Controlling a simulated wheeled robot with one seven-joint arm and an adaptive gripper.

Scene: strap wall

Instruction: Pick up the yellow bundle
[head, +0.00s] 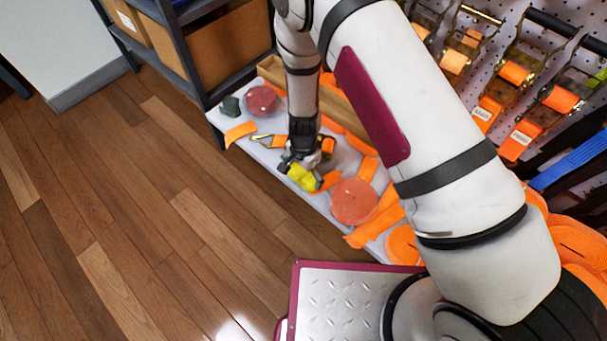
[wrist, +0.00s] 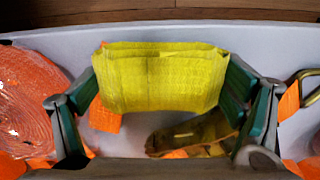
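The yellow bundle (head: 303,178), a folded strap, is at my gripper (head: 300,165), over the front part of the pale shelf (head: 228,112). In the wrist view the yellow bundle (wrist: 160,78) spans between the green-padded fingers of my gripper (wrist: 162,85). Both pads meet its sides, so my gripper is shut on it. I cannot tell whether its underside touches the shelf.
A round red-orange coil (head: 354,202) lies right of the bundle and another (head: 262,100) lies at the left. Orange straps and metal buckles lie around it. A rack (head: 215,60) stands behind left. Wooden floor (head: 150,220) is clear in front.

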